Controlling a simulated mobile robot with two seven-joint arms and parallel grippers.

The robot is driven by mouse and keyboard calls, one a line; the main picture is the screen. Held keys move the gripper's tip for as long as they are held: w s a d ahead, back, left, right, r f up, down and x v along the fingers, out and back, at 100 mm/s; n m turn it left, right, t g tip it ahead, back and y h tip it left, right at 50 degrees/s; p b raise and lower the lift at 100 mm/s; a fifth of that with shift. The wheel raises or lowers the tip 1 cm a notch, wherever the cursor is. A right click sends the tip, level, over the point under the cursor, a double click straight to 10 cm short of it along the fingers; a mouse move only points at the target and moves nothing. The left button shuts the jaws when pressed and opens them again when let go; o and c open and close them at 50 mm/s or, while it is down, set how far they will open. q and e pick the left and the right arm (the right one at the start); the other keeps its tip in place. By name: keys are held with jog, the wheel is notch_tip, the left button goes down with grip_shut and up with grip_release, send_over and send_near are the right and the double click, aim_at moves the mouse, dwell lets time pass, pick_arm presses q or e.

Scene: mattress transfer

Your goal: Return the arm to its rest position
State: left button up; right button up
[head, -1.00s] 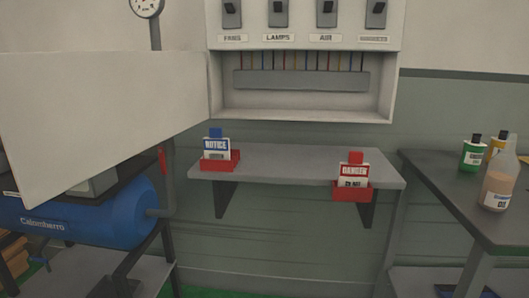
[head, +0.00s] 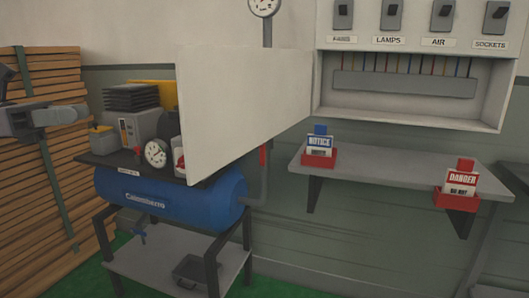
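My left gripper (head: 70,115) reaches in from the left edge in the head view, in front of the stacked boards. It is side-on and small, so I cannot tell whether its fingers are open or shut, and I see nothing held in it. It is apart from the compressor and the cabinet. My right gripper is out of view.
A blue compressor (head: 170,198) stands on a metal frame right of stacked boards (head: 30,180). A white cabinet door (head: 240,105) hangs open above it. The switch cabinet (head: 405,115) and a grey shelf (head: 385,172) with blue and red tag holders are on the right.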

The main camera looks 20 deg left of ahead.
pick_arm(q)
jog(key=w+d+f+n+t+p, duration=0.2)
jog(key=w+d+f+n+t, duration=0.1)
jog(key=w+d+f+n, duration=0.4)
jog(key=w+d+f+n+t+p, duration=0.2)
jog(key=w+d+f+n+t, duration=0.15)
jog(key=d+f+n, duration=0.4)
jog(key=s+d+f+n+t+y+p, duration=0.1)
jog(key=d+f+n+t+y, duration=0.1)
jog(key=d+f+n+y, duration=0.35)
jog(key=s+d+f+n+t+y+p, duration=0.1)
jog(key=d+f+n+t+y+p, duration=0.1)
jog(key=f+n, duration=0.65)
jog(key=s+d+f+n+g+y+p, duration=0.1)
jog(key=s+d+f+n+g+y, duration=0.2)
jog(key=s+f+n, duration=0.5)
jog(key=s+d+f+n+g+y+p, duration=0.2)
jog(key=s+d+f+n+g+y, duration=0.2)
jog(key=s+f+n, duration=0.4)
jog(key=s+d+n+g, duration=0.1)
jog(key=s+d, duration=0.1)
jog(key=s, duration=0.3)
jog(key=shift+s+d, duration=0.25)
jog(key=shift+s, duration=0.05)
